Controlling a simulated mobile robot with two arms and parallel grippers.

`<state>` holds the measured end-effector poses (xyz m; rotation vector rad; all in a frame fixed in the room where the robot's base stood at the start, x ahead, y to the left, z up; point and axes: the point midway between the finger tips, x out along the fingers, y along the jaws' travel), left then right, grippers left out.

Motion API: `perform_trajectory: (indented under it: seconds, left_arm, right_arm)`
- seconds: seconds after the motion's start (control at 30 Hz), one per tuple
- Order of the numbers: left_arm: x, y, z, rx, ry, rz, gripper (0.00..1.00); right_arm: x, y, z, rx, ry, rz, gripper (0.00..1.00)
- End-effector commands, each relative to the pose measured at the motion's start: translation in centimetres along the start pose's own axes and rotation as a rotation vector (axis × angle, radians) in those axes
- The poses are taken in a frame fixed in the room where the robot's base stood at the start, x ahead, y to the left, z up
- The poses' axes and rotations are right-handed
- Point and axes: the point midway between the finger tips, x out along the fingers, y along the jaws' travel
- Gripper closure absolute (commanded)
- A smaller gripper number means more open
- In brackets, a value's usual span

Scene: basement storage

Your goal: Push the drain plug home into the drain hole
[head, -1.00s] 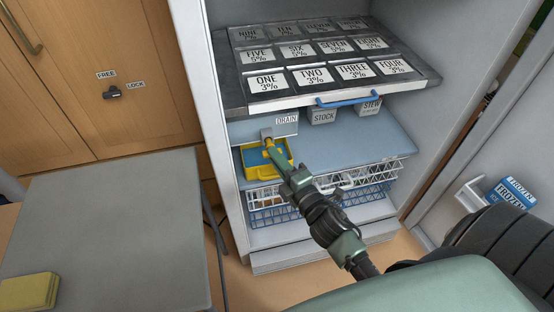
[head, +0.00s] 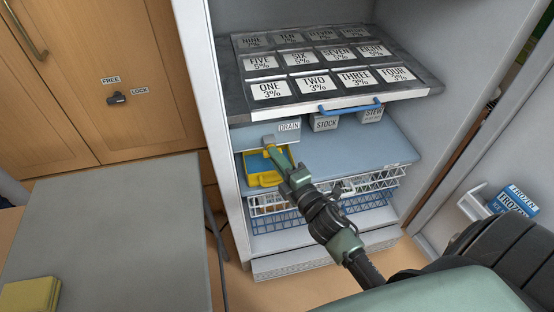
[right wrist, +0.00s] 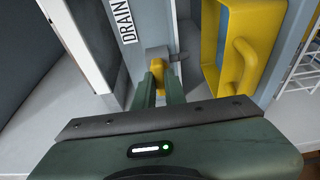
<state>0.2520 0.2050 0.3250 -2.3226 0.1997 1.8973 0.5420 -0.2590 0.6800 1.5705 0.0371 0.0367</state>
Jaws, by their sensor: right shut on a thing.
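My right gripper (head: 275,154) reaches into the open cabinet below the DRAIN label (head: 289,126). In the right wrist view its two fingers (right wrist: 158,84) are shut on the yellow drain plug (right wrist: 158,68). The plug's far end is at the grey drain fitting (right wrist: 157,51), which also shows in the head view (head: 268,140). The drain hole itself is hidden, and I cannot tell how deep the plug sits. My left gripper is not in view.
A yellow tray (head: 249,180) with a handle stands just below and beside the fitting. A rack of labelled lids (head: 238,98) with a blue handle (head: 349,104) overhangs it. A white wire basket (head: 382,177) is below. A grey table (head: 120,215) stands at left.

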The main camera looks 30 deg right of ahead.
Motion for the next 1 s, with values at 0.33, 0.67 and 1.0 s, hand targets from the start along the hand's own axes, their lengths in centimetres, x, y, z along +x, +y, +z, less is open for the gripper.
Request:
perform_trajectory:
  seconds: [0.33,0.67,1.0]
  left_arm:
    - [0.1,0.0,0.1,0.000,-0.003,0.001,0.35]
    - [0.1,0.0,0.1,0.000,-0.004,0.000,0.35]
    - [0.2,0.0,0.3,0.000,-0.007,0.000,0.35]
  right_arm:
    - [0.1,0.0,0.0,0.000,0.000,0.000,0.63]
    - [-2.5,-0.1,0.0,0.001,-0.001,-0.003,0.63]
    - [-7.3,0.0,0.0,0.001,-0.001,-0.001,0.63]
